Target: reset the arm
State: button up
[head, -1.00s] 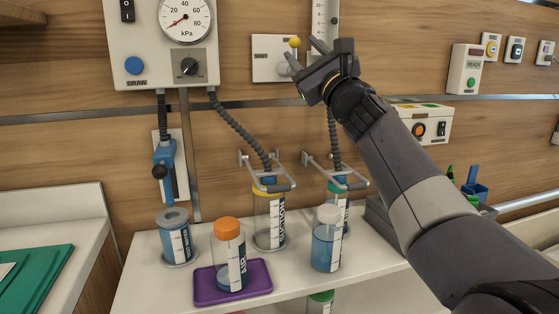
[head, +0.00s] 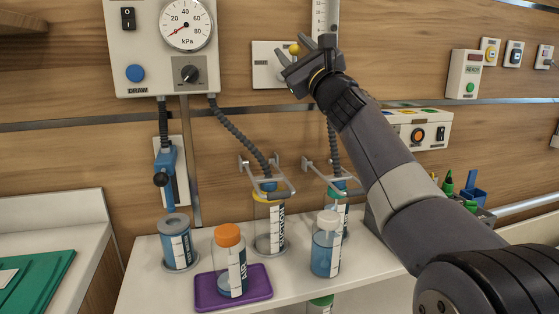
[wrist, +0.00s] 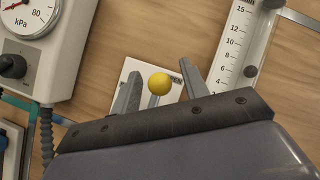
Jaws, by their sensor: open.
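My arm reaches up from the lower right in the head view. My gripper (head: 302,60) is open in front of the wall plate (head: 264,66) that carries a yellow-knobbed lever. In the wrist view the yellow knob (wrist: 159,83) shows between the two fingers of my gripper (wrist: 165,90), with a gap on each side. The fingers do not visibly touch it. Part of the plate's lettering is hidden by the fingers.
A gauge panel (head: 130,60) hangs to the left and a scale tube (head: 323,18) stands close beside the gripper. Below, the shelf (head: 140,292) holds an orange-capped jar (head: 229,262) on a purple tray (head: 206,300), a white-capped jar (head: 326,250) and hung canisters (head: 268,232).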

jog(key=n+p, duration=0.1)
jog(key=n+g+y, duration=0.1)
jog(key=a+n+p, duration=0.1)
jog(key=shift+s+r+g+p, duration=0.15)
jog(key=shift+r+g+p, duration=0.1)
jog(key=shift+g+p, duration=0.1)
jog(key=n, duration=0.1)
jog(key=n+g+y+p, duration=0.1)
jog(key=shift+s+a+f+n, duration=0.1)
jog(key=shift+a+f+n, duration=0.2)
jog(key=shift+f+n, duration=0.1)
jog(key=shift+f, duration=0.1)
